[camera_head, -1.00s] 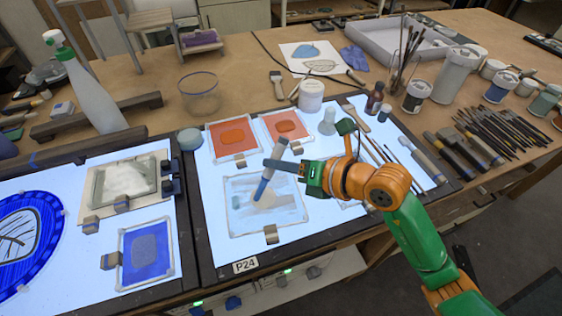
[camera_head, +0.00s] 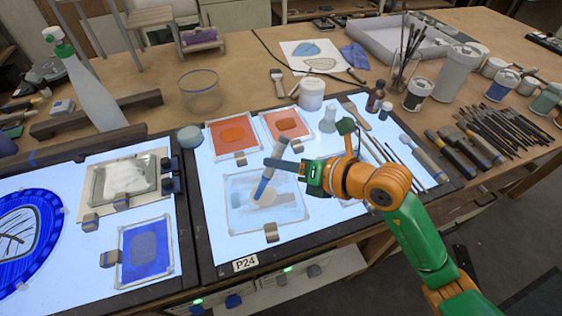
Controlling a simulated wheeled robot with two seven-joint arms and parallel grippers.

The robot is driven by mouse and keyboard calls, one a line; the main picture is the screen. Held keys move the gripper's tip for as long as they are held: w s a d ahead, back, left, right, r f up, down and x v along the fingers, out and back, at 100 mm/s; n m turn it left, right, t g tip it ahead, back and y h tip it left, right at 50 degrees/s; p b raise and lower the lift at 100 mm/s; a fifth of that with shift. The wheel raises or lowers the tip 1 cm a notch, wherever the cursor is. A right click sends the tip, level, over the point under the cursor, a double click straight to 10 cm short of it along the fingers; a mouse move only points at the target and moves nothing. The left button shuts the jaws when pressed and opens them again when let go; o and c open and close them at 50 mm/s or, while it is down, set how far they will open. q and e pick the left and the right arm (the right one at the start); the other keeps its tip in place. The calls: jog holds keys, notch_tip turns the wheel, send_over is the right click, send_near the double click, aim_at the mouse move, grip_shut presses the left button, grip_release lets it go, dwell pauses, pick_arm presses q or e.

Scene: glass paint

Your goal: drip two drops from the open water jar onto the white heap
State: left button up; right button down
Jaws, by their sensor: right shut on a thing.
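My right gripper (camera_head: 272,164) is shut on a slim blue-and-grey tool (camera_head: 264,181), which looks like a dropper. My left gripper is not in view.
Two orange panes (camera_head: 218,150) lie behind the clear pane. A metal weight (camera_head: 271,232) sits at its front edge. A lidded white pot (camera_head: 312,95), small bottles (camera_head: 375,97) and several brushes (camera_head: 480,130) stand or lie to the right. A spray bottle (camera_head: 90,95) stands at the left.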

dwell(0.3)
jog(key=shift+r+p, duration=1)
jog(key=shift+r, duration=0.05)
notch_tip(320, 180, up, 4)
jog(key=p, duration=0.3)
jog(key=shift+p, duration=0.35)
